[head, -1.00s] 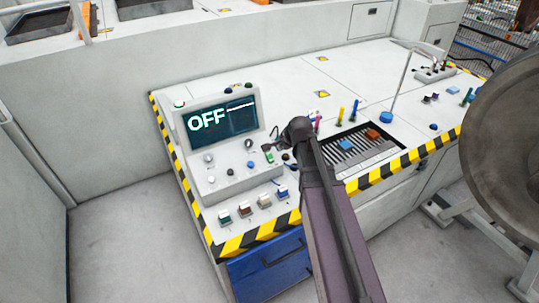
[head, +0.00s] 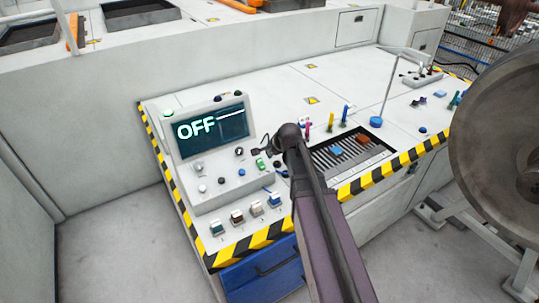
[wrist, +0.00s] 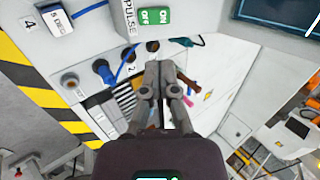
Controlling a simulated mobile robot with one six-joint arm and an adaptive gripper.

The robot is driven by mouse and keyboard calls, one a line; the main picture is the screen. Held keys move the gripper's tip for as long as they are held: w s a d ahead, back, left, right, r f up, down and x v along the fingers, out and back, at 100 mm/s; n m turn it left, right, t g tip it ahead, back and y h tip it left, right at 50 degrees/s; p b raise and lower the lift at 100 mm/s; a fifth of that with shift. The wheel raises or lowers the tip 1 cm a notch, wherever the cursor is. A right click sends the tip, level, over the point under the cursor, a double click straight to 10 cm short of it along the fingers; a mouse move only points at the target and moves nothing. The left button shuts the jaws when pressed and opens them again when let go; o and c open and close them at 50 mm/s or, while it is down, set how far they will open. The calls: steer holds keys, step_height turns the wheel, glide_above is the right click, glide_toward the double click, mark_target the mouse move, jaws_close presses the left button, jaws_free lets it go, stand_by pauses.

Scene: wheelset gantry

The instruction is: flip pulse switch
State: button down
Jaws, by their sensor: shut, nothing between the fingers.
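The pulse switch (wrist: 155,18) is a green rocker marked ON, beside a label reading PULSE at the top of the wrist view. In the head view the small green switch (head: 261,164) sits on the console's sloped face, right of the knobs. The console screen (head: 213,128) reads OFF. My gripper (wrist: 160,66) is shut and empty, with its fingertips below the switch in the wrist picture. It looks apart from the switch, though its height over the panel is hard to judge. In the head view my dark arm reaches up to the console's right side and partly hides the fingers.
Several coloured switches (head: 255,208) line the console's front edge. A blue knob (wrist: 102,68) and cables lie close to my fingers. Coloured upright handles (head: 345,113) and a slotted grille (head: 322,158) are to the right. A large metal wheel (head: 482,150) stands at far right.

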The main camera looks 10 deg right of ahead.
mark_target(260, 162)
steer(key=shift+b+x, duration=4.8)
steer(key=shift+x, duration=1.4)
steer(key=shift+w+a, duration=0.1)
steer(key=shift+w, duration=0.1)
